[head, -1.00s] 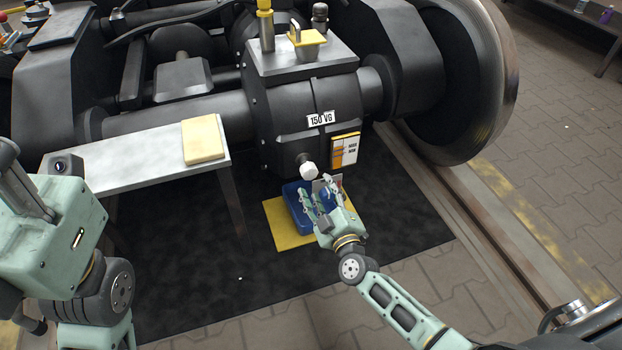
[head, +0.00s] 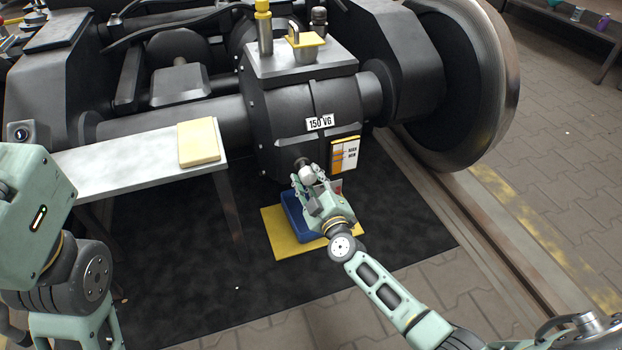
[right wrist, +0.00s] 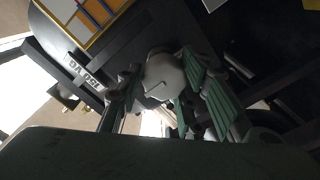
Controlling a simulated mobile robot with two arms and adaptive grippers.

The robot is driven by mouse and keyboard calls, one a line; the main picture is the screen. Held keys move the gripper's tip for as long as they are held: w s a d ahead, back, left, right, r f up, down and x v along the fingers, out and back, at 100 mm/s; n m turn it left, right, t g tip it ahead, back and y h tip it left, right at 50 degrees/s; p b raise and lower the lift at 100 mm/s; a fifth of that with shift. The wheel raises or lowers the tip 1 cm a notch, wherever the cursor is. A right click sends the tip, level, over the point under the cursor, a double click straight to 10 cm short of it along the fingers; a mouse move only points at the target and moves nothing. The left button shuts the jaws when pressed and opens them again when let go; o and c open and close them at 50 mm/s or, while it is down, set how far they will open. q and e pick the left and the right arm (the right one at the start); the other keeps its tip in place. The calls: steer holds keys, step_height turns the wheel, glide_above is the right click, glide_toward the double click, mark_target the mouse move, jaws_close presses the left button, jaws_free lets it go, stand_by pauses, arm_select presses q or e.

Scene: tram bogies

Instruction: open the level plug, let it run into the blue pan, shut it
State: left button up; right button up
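The level plug (head: 306,173) is a white knob low on the front of the black gear case (head: 303,125). My right gripper (head: 308,180) is at the plug, its fingers on either side of it. In the right wrist view the pale plug (right wrist: 165,76) sits between the two green fingers, with a small gap at the left finger, so the gripper looks open around it. The blue pan (head: 294,214) lies on a yellow mat below the plug, partly hidden by my right gripper. Only my left arm's wrist housing shows at the left edge; its fingers are out of view.
A metal bench (head: 120,168) with a yellow pad (head: 199,143) stands left of the case. A label card (head: 345,154) is right of the plug. The yellow mat (head: 287,247) lies on a dark floor mat (head: 210,270). A large wheel (head: 465,85) is at right.

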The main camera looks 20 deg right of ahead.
steer(key=c, duration=0.6)
steer(key=shift+d+r, duration=0.1)
